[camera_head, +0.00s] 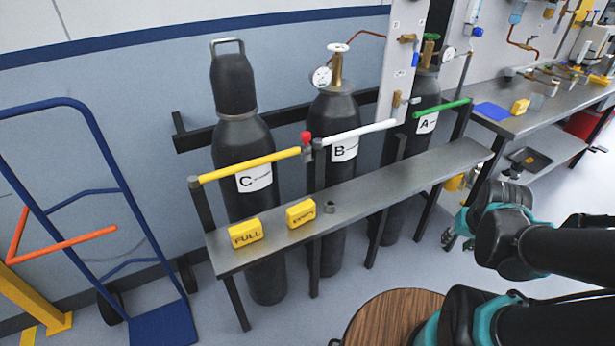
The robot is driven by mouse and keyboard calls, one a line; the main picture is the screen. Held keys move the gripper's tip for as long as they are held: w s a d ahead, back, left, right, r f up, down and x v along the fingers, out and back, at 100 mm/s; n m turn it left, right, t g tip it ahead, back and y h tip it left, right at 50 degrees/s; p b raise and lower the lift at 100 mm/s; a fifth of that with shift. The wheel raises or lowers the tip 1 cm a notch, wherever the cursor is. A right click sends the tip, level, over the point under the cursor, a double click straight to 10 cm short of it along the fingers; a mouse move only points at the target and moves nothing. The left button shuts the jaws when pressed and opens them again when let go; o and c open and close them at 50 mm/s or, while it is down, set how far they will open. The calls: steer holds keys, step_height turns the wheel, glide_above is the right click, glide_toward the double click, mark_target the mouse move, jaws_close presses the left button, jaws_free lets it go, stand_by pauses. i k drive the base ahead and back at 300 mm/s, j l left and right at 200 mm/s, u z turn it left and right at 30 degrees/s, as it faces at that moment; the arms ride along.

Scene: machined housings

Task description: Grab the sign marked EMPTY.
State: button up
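The yellow sign marked EMPTY (301,213) sits on the grey metal shelf (375,184) in front of the gas cylinders. A similar yellow sign marked FULL (245,234) sits to its left on the same shelf, with a gap between them. My black and teal arm reaches in from the right. What seems to be my gripper (450,237) shows small at the left end of the arm, right of the shelf and well apart from the EMPTY sign. It is partly hidden by my arm links, and I cannot tell whether its fingers are open.
Cylinders C (243,147), B (335,119) and A (427,98) stand behind coloured bars. A blue hand truck (75,190) stands left. A round wooden top (392,318) is in front.

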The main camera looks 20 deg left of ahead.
mark_target(299, 214)
steer(key=u, duration=1.25)
